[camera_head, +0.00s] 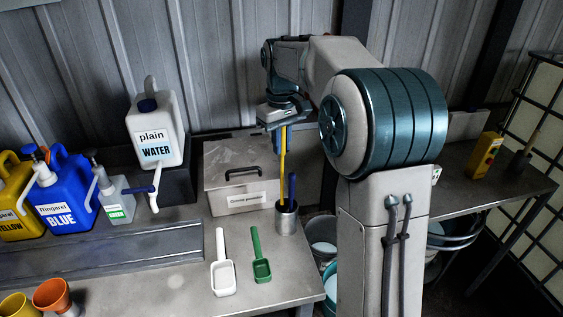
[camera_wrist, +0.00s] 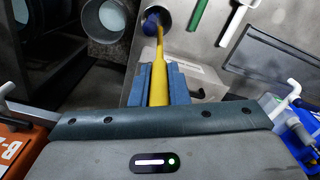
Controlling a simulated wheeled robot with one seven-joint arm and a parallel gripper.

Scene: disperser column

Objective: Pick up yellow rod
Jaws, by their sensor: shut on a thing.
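The yellow rod (camera_head: 283,152) hangs upright from my gripper (camera_head: 283,117) in the head view. Its lower end is at or just over the mouth of a grey metal cup (camera_head: 287,218); I cannot tell whether the tip is inside. In the wrist view the yellow rod (camera_wrist: 159,70) runs between the two blue fingers of my gripper (camera_wrist: 159,82), which are shut on it. A blue rod (camera_head: 292,188) stands in the same cup, and its end shows in the wrist view (camera_wrist: 151,22).
A lidded metal box (camera_head: 225,168) stands left of the cup. A white scoop (camera_head: 221,270) and a green scoop (camera_head: 259,262) lie in front. A plain water jug (camera_head: 155,130) and a blue jug (camera_head: 65,200) stand left. A bucket (camera_head: 322,236) is below the table's right edge.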

